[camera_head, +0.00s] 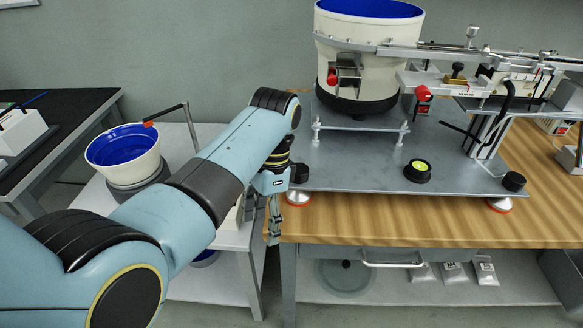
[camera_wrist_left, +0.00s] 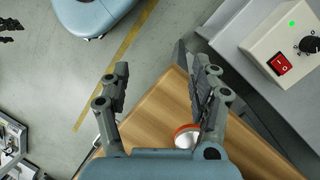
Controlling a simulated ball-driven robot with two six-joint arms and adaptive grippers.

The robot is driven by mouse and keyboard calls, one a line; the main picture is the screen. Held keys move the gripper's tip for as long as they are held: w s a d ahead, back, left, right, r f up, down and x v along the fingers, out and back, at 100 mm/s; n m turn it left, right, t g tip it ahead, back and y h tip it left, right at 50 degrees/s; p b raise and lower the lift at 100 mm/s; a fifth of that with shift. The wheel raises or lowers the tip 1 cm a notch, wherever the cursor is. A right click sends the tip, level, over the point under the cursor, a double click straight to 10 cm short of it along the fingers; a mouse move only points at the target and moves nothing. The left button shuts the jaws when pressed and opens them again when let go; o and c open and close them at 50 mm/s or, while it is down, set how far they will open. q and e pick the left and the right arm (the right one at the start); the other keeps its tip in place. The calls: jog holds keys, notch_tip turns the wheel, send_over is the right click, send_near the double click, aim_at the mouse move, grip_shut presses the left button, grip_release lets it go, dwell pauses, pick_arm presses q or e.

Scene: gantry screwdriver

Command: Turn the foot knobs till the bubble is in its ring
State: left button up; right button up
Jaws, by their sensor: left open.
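The bubble level (camera_head: 418,172) is a black round housing with a yellow-green vial on the grey base plate (camera_head: 370,178). The bubble is too small to place against its ring. A black foot knob (camera_head: 514,181) sits at the plate's front right corner, above a foot (camera_head: 499,205) with an orange-red rim. Another black knob (camera_head: 299,173) shows at the front left corner, partly beside my wrist, above a similar foot (camera_head: 297,198). My left gripper (camera_head: 273,228) points down by the table's left edge, open and empty. In the left wrist view a foot (camera_wrist_left: 186,137) shows by the right-hand finger. My right gripper is out of view.
A cream bowl feeder (camera_head: 345,60) and rail stand on the plate. The wooden table (camera_head: 400,222) has bare room in front. A side table (camera_head: 215,265) bears a smaller blue-lined bowl (camera_head: 122,160). A control box with a red switch (camera_wrist_left: 282,64) is close in the wrist view.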

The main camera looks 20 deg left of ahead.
aim_at(299, 168)
pick_arm(q)
jog(key=w+d+r+t, duration=0.3)
jog(key=w+r, duration=0.9)
jog(key=r, duration=0.3)
notch_tip(299, 168, down, 11)
jog(key=shift+w+r+b, duration=0.1)
jog(key=shift+r+b, duration=0.1)
jog(key=shift+b, duration=0.4)
